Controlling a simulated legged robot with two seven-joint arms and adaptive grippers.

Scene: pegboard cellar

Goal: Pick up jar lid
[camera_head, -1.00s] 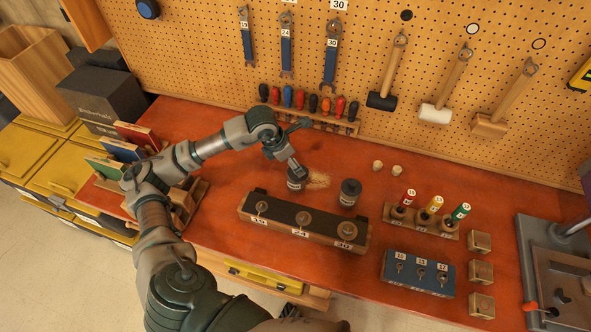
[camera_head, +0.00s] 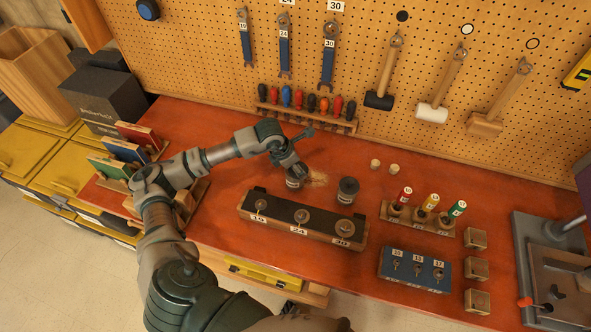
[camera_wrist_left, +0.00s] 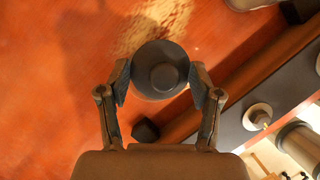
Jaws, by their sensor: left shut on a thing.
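The jar lid (camera_wrist_left: 160,72) is a dark grey disc with a round raised knob, seen from above in the left wrist view. My left gripper (camera_wrist_left: 160,80) is shut on it, one finger on each side of the rim. In the head view my left gripper (camera_head: 297,170) is at the left dark jar (camera_head: 294,182), near the back of the red bench. The gripper partly hides this jar's top, and I cannot tell whether the lid is lifted off it. My right gripper is not in view.
A second dark jar (camera_head: 347,190) stands just to the right. Pale shavings (camera_head: 318,178) lie between the jars. A long socket block (camera_head: 275,220) sits in front. A screwdriver rack (camera_head: 305,115) is behind. Bare bench lies left of the jar.

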